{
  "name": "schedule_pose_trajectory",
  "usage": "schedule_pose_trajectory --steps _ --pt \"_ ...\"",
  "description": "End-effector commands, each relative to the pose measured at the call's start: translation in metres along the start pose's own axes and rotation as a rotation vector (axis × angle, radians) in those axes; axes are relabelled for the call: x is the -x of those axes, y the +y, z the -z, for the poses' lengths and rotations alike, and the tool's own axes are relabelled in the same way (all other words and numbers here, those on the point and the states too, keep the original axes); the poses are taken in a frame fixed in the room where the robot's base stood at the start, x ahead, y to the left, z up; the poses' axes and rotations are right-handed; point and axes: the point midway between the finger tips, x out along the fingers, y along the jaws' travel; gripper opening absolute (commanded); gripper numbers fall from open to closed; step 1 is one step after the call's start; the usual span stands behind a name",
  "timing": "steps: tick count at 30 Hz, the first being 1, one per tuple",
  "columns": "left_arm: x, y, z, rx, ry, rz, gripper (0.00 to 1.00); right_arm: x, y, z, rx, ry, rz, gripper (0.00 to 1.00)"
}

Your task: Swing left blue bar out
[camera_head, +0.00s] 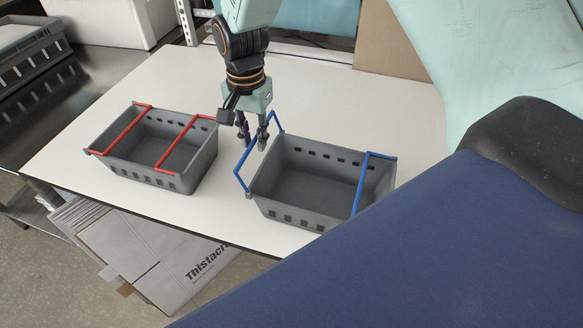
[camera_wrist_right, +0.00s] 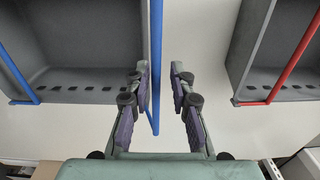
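The grey crate with blue bars (camera_head: 313,208) stands on the right part of the white table. Its left blue bar (camera_head: 252,150) is tilted up and out past the crate's left wall. Its right blue bar (camera_head: 361,184) lies across the crate top. My right gripper (camera_head: 253,141) points down at the left blue bar, just left of the crate. In the right wrist view my right gripper (camera_wrist_right: 160,78) is open, with the left blue bar (camera_wrist_right: 156,60) between its fingers, apart from both. My left gripper is not in view.
A grey crate with two red bars (camera_head: 160,170) stands on the left of the white table (camera_head: 95,120); both bars lie across its top. A flat carton (camera_head: 150,255) lies below the table's front edge. Table between the crates is clear.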

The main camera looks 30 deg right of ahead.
Motion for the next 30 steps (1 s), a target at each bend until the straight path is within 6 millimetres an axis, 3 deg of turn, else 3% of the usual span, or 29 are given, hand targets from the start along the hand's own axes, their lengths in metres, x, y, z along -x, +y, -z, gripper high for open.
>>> schedule_pose_trajectory --steps 14,30 --pt "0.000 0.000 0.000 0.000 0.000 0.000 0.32 0.001 0.001 0.000 0.000 0.000 -0.001 0.23" --pt "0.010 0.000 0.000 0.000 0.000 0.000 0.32 0.036 0.005 0.000 0.000 0.000 0.001 0.23"
